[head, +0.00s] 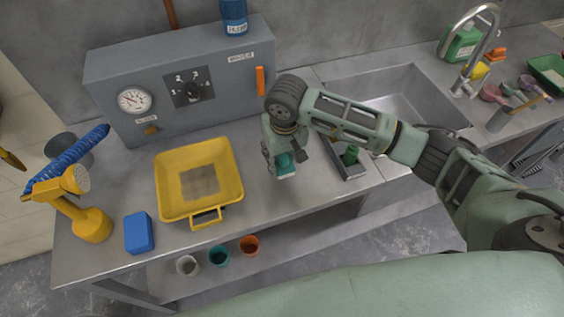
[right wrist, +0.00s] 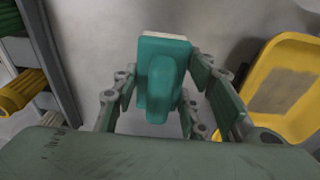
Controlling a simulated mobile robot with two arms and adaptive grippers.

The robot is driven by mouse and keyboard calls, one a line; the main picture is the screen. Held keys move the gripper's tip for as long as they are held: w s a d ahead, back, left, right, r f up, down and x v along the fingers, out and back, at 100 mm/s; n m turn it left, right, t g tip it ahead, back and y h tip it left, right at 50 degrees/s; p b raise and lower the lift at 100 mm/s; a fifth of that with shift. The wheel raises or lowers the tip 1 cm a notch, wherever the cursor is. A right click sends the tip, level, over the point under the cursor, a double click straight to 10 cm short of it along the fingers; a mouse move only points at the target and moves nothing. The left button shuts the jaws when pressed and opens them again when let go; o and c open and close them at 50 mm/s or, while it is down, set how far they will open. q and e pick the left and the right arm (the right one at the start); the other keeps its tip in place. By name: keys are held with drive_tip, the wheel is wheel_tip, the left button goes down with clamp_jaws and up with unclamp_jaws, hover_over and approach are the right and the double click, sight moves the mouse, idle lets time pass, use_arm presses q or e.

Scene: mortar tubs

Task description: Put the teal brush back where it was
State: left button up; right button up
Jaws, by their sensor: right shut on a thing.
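The teal brush (head: 287,166) is held in my right gripper (head: 282,162) over the metal worktop, just right of the yellow tub. In the right wrist view the teal brush (right wrist: 158,82) sits between the two fingers of my right gripper (right wrist: 160,100), with a pale strip along its far edge. The fingers are shut on it. I cannot tell whether the brush touches the worktop. A grey tray (head: 342,164) with a green item (head: 350,155) in it lies right of the gripper, partly hidden by my arm. My left gripper is not in view.
A grey gauge box (head: 220,92) stands behind. A sink (head: 395,95) is at right. Cups stand on the lower shelf (head: 300,255).

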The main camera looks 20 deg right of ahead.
sight(283, 155)
wheel_tip(283, 155, down, 2)
drive_tip(key=shift+s+d+f+p, duration=0.1)
drive_tip(key=shift+s+f+p, duration=0.05)
drive_tip(key=shift+f+p, duration=0.15)
drive_tip(key=shift+f, duration=0.5)
drive_tip(key=o, duration=1)
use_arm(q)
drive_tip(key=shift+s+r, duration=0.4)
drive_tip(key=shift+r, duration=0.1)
use_arm(e)
drive_tip(key=r, duration=0.4)
drive_tip(key=s+r+b, duration=0.1)
drive_tip(key=r, duration=0.7)
drive_tip(key=shift+s, duration=0.15)
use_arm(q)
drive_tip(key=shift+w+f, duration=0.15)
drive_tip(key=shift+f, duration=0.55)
